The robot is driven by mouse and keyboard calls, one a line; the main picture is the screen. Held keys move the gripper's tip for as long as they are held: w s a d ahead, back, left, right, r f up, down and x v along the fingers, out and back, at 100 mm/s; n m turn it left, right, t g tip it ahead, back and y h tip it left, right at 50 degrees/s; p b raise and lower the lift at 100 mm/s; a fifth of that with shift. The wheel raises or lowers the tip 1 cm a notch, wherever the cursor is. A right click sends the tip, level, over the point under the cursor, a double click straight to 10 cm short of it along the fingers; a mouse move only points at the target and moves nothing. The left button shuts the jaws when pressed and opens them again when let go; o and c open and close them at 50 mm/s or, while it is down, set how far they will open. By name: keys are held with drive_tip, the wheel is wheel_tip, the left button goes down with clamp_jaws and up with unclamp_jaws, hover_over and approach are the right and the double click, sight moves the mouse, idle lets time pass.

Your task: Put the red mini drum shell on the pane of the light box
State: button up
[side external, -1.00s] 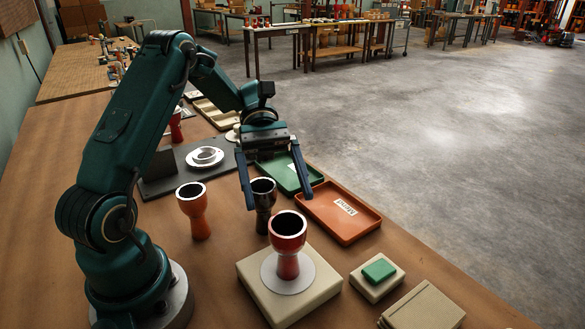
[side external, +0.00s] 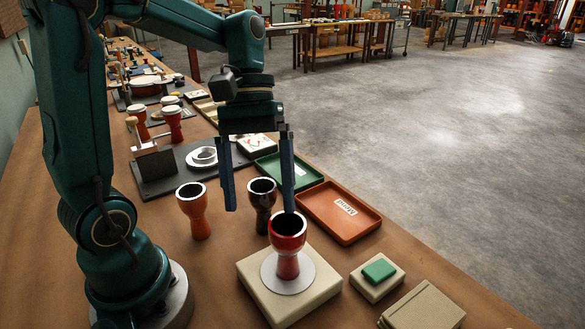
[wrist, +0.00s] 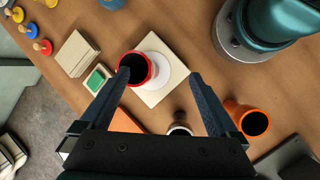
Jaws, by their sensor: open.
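The red mini drum shell (side external: 288,234) stands upright on the round white pane (side external: 272,279) of the beige light box (side external: 318,290). In the wrist view the red shell (wrist: 153,72) shows its dark open mouth, with the pane (wrist: 172,72) and light box (wrist: 153,97) beneath. My gripper (side external: 259,209) is open and empty, pointing down behind and above the shell in the side view. In the wrist view my gripper's fingers (wrist: 160,76) are spread wide; the left fingertip overlaps the shell's rim in the picture, and I cannot tell whether they touch.
A black shell (side external: 263,206) and an orange shell (side external: 191,207) stand behind the light box. An orange tray (side external: 338,234) and a green tray (side external: 305,181) lie behind. A beige block with a green pad (side external: 379,270) and a flat beige box (side external: 424,307) are at front right.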

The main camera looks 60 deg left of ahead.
drive_tip(key=s+m+t+y, duration=0.1)
drive_tip(key=m+t, duration=0.1)
drive_tip(key=s+m+t+y, duration=0.1)
drive_tip(key=m+t+y, duration=0.1)
drive_tip(key=m+t, duration=0.1)
drive_tip(key=s+m+t+y, duration=0.1)
drive_tip(key=m+t, duration=0.1)
drive_tip(key=shift+s+r+m+t+y, duration=0.2)
drive_tip(key=shift+s+m+t+y, duration=0.1)
drive_tip(key=shift+m+t, duration=0.1)
